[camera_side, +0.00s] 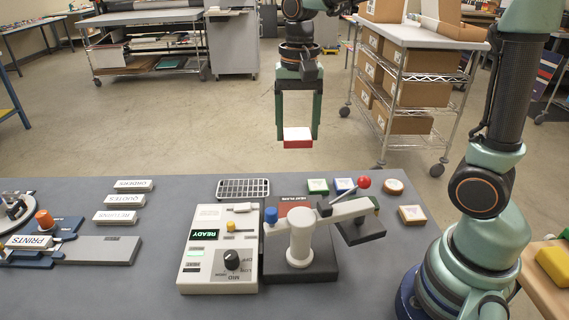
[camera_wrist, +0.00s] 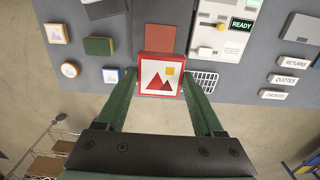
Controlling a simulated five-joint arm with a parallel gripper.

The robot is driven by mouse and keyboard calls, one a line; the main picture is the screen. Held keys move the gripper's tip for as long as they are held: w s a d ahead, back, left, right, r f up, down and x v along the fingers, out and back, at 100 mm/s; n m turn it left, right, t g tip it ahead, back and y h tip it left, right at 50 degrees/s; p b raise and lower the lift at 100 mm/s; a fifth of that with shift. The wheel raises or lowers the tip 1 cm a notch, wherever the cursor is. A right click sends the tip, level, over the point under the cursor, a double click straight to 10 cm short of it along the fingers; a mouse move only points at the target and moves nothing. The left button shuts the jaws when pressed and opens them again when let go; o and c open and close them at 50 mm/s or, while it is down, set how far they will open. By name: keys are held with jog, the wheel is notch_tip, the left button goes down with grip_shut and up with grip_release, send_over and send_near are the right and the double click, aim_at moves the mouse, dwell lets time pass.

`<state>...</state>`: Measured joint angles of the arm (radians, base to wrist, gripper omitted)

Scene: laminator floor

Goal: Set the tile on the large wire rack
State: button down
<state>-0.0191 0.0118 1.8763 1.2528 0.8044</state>
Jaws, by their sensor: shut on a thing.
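The tile (camera_side: 297,143) has a red border and a white top. In the wrist view the tile (camera_wrist: 160,76) shows a picture of red mountains and a yellow square. My gripper (camera_side: 298,133) is shut on the tile and holds it level in the air, above and beyond the back edge of the grey table. The wire rack (camera_side: 243,188) lies empty on the table at its back edge, left of and below the tile. In the wrist view the rack (camera_wrist: 205,82) is right of the tile, partly hidden by my right finger.
A white control panel (camera_side: 216,262) reading READY and a lever press (camera_side: 300,240) with a red-ball handle stand in front of the rack. Green (camera_side: 318,186), blue (camera_side: 344,184) and orange-edged tiles (camera_side: 393,187) lie right. Labelled white blocks (camera_side: 133,186) lie left of the rack.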

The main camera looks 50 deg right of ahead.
jog(key=shift+w+r, duration=0.25)
jog(key=shift+w, duration=0.1)
jog(key=w, duration=0.7)
send_over(254, 187)
notch_tip(254, 187, down, 2)
notch_tip(254, 187, down, 20)
jog(key=shift+a+r, duration=0.1)
jog(key=shift+f, duration=0.2)
grip_release()
